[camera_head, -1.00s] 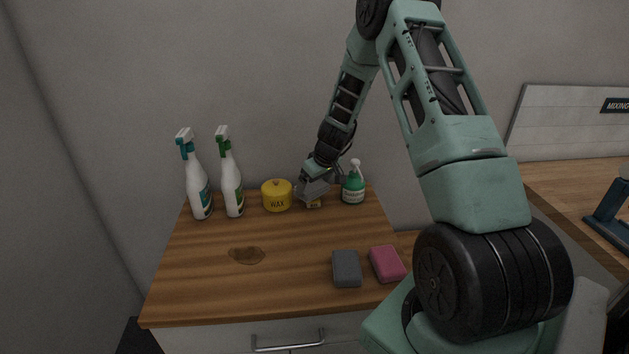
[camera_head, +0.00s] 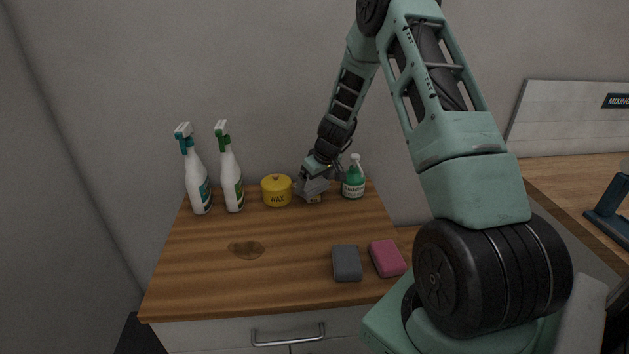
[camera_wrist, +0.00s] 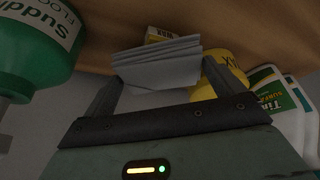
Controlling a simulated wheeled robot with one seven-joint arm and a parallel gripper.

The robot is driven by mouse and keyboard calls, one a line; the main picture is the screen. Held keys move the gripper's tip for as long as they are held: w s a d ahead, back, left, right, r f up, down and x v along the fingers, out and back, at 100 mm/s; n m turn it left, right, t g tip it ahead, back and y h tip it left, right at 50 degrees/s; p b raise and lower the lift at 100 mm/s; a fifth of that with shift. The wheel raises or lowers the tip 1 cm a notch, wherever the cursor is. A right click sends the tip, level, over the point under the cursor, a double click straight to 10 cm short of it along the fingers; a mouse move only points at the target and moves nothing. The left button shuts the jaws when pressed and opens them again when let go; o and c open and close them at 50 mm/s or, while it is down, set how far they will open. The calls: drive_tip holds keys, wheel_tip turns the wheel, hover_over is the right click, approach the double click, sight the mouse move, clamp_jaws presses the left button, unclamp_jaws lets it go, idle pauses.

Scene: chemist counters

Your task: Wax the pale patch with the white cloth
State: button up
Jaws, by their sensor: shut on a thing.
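My gripper (camera_head: 314,192) is low at the back of the wooden counter, between the yellow wax tin (camera_head: 277,192) and a green bottle (camera_head: 354,181). In the wrist view it is shut on the white cloth (camera_wrist: 158,66), a folded stack of pale grey-white layers between the fingers. In the head view the cloth is hard to tell from the gripper. A roundish patch (camera_head: 246,249) lies on the left front of the counter; it looks darker than the wood around it, not pale. The wax tin also shows behind the right finger in the wrist view (camera_wrist: 232,70).
Two white spray bottles (camera_head: 198,182) (camera_head: 232,180) stand at the back left. A small yellow box (camera_wrist: 160,33) is just beyond the cloth. A grey sponge (camera_head: 347,263) and a pink sponge (camera_head: 387,258) lie front right. The counter's middle is clear.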

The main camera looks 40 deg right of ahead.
sight(315, 183)
drive_tip(key=shift+f+b, duration=0.5)
drive_tip(key=shift+b, duration=0.15)
idle(1.9)
drive_tip(key=shift+r+p, duration=2.05)
drive_tip(key=shift+r, duration=1.5)
